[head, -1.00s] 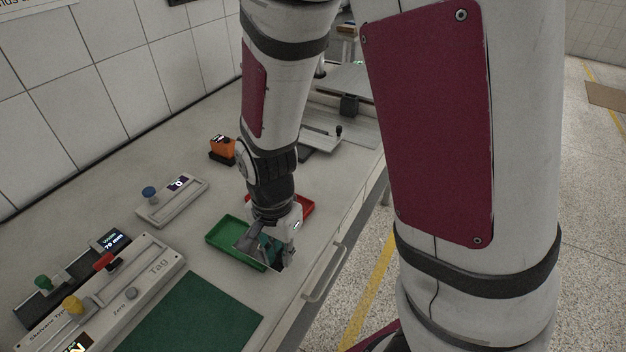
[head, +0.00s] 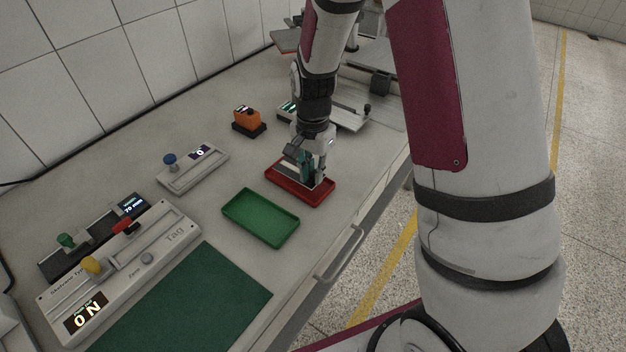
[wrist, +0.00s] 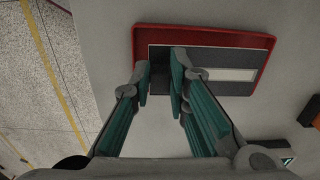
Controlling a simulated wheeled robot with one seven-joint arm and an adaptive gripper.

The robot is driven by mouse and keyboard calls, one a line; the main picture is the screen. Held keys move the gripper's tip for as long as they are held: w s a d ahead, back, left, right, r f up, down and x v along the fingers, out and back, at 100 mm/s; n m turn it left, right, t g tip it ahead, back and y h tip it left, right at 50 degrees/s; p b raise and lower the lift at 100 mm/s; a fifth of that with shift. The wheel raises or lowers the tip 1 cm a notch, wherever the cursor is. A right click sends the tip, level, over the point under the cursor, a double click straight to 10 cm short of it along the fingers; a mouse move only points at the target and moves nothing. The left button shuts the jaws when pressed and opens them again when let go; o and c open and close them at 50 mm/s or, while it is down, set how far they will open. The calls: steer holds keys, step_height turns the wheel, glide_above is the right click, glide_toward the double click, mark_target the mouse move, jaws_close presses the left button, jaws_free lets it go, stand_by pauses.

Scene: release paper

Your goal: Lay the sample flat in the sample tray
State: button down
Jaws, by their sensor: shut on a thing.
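My gripper (head: 308,176) points down over the red tray (head: 288,187) in the head view. In the wrist view my gripper (wrist: 161,72) has its two fingers shut on the sample (wrist: 222,60), a flat dark grey piece with a pale strip along it. The sample spans most of the red tray (wrist: 205,34), with the far wall and right wall showing beyond it. It looks about level. The fingers hide part of it, and I cannot tell whether it touches the tray floor. The green tray (head: 260,217) is empty, nearer than the red one.
A dark green mat (head: 185,305) lies at the front. Devices with knobs (head: 125,265) stand left. A small device with a blue knob (head: 192,167) and an orange device (head: 248,120) stand by the wall. The bench edge and handle (head: 340,253) are right.

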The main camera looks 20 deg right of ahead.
steer(key=shift+w+f, duration=0.15)
steer(key=shift+f, duration=1.6)
steer(key=shift+f, duration=0.2)
steer(key=c, duration=1.8)
jaws_free()
steer(key=shift+r, duration=0.1)
